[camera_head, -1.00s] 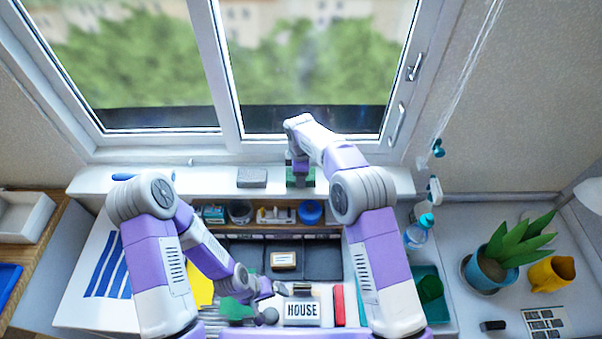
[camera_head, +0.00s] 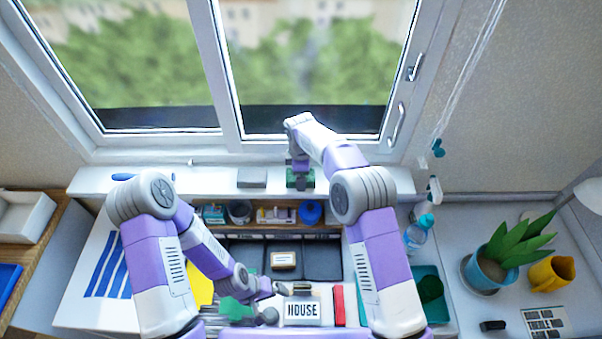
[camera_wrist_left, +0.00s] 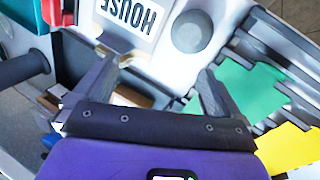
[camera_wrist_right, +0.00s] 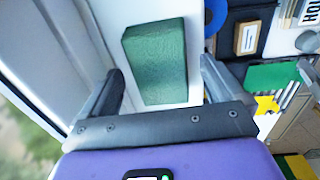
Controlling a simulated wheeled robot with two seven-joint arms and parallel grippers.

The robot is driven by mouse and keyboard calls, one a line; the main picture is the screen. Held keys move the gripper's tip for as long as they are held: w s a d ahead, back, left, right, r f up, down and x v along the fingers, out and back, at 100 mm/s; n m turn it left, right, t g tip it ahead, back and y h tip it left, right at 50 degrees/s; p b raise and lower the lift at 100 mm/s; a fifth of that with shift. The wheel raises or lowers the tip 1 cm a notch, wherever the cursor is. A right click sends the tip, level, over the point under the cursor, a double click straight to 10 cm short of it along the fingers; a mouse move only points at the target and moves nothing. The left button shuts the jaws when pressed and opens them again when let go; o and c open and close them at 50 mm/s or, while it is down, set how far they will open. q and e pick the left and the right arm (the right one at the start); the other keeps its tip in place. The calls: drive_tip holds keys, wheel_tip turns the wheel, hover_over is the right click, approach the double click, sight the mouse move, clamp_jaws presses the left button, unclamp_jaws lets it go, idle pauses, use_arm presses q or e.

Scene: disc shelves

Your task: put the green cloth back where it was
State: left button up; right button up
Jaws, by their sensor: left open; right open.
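A green block (camera_head: 292,182), like a folded cloth or a sponge, lies on the white window sill. It shows between the fingers in the right wrist view (camera_wrist_right: 155,62). My right gripper (camera_head: 300,172) is open over it, fingers on either side, not closed on it. A flat green sheet (camera_head: 237,308) lies on the desk near the yellow sheet; it also shows in the left wrist view (camera_wrist_left: 250,88) and the right wrist view (camera_wrist_right: 270,76). I cannot tell which of these is the green cloth. My left gripper (camera_wrist_left: 160,75) is open and empty above the desk.
A grey block (camera_head: 252,177) lies on the sill left of the green one. A HOUSE sign (camera_head: 302,311), a red object (camera_head: 338,305) and a blue round object (camera_head: 311,211) are close by. A plant pot (camera_head: 487,270) stands at the right.

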wheel_tip(320, 180, up, 12)
drive_tip(key=shift+s+f, duration=0.25)
drive_tip(key=shift+s, duration=0.2)
drive_tip(key=shift+p, duration=0.35)
